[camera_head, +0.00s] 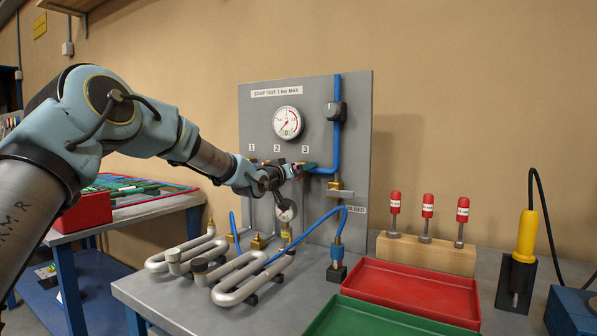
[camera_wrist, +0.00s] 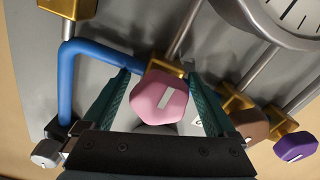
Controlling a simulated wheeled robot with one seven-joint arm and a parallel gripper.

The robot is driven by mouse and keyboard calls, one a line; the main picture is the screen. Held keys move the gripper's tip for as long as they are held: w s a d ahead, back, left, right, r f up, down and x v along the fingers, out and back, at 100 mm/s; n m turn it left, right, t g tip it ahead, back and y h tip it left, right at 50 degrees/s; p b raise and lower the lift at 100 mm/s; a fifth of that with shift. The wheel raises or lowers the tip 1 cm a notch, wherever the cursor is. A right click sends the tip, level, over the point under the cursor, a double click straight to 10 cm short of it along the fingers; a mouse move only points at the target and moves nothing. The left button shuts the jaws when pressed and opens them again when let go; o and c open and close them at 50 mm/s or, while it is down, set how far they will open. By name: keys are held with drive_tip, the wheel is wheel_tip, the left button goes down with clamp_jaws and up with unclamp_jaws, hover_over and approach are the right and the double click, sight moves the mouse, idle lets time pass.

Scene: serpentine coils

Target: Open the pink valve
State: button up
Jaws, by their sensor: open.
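The pink valve (camera_wrist: 160,97) shows in the wrist view as a faceted knob with a white bar mark, in front of a brass fitting. My gripper (camera_wrist: 161,76) is open, with one green finger on each side of the knob. The gap at the left finger looks small; I cannot tell whether either finger touches it. In the head view my gripper (camera_head: 303,168) is at the grey panel (camera_head: 355,120), by the number 3 label, and mostly hides the pink valve.
A brown knob (camera_wrist: 250,125) and a purple knob (camera_wrist: 296,146) sit to the right in the wrist view. A blue pipe (camera_wrist: 68,85) runs at left. A pressure gauge (camera_head: 288,122) is above my gripper. Metal coils (camera_head: 235,275) and a red tray (camera_head: 415,290) lie on the bench below.

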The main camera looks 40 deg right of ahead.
drive_tip(key=b+v, duration=0.2)
drive_tip(key=v, duration=0.9)
drive_tip(key=shift+b, duration=0.4)
